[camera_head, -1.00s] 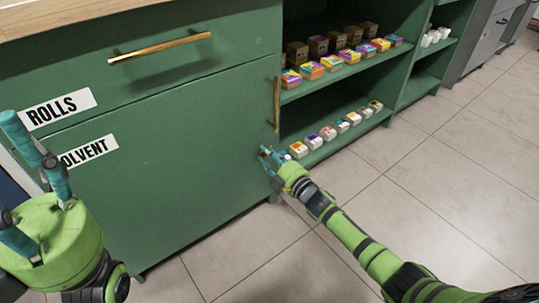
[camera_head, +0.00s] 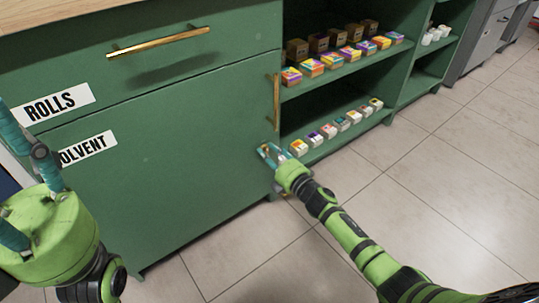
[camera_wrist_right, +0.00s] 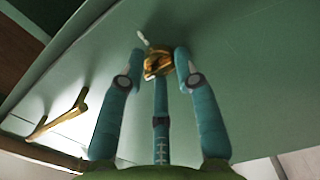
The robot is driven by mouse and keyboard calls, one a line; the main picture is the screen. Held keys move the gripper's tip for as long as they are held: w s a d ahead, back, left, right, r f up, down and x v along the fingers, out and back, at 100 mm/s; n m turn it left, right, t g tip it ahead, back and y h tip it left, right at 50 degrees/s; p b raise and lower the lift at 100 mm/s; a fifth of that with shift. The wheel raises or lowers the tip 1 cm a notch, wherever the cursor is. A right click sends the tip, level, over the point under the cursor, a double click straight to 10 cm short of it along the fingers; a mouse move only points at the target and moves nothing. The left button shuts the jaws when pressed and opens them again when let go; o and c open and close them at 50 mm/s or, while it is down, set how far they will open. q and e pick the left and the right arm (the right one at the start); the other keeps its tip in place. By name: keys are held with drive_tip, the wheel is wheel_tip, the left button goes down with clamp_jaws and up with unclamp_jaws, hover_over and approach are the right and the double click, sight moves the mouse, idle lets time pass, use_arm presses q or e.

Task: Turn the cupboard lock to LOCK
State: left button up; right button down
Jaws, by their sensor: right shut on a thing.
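The cupboard lock is a small brass knob (camera_wrist_right: 157,64) on the green door, with a short white mark beside it in the right wrist view. My right gripper (camera_wrist_right: 158,70) is shut on the knob, its teal fingers around it. In the head view my right gripper (camera_head: 268,152) is at the door's right edge, below the vertical brass handle, and hides the knob. The lock's lettering cannot be read. My left gripper (camera_head: 14,175) is open and empty at the left edge, its fingers spread and partly cut off.
The green door (camera_head: 170,170) is closed, under a drawer with a brass handle (camera_head: 160,42). The tiled floor in front is clear.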

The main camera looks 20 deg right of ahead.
drive_tip(key=shift+a+r+n, duration=0.1)
drive_tip(key=shift+a+n, duration=0.3)
drive_tip(key=shift+a, duration=0.1)
drive_tip(key=c, duration=1.1)
unclamp_jaws()
drive_tip(key=shift+o, duration=0.9)
drive_tip(key=shift+d, duration=0.15)
drive_tip(key=v, duration=1.2)
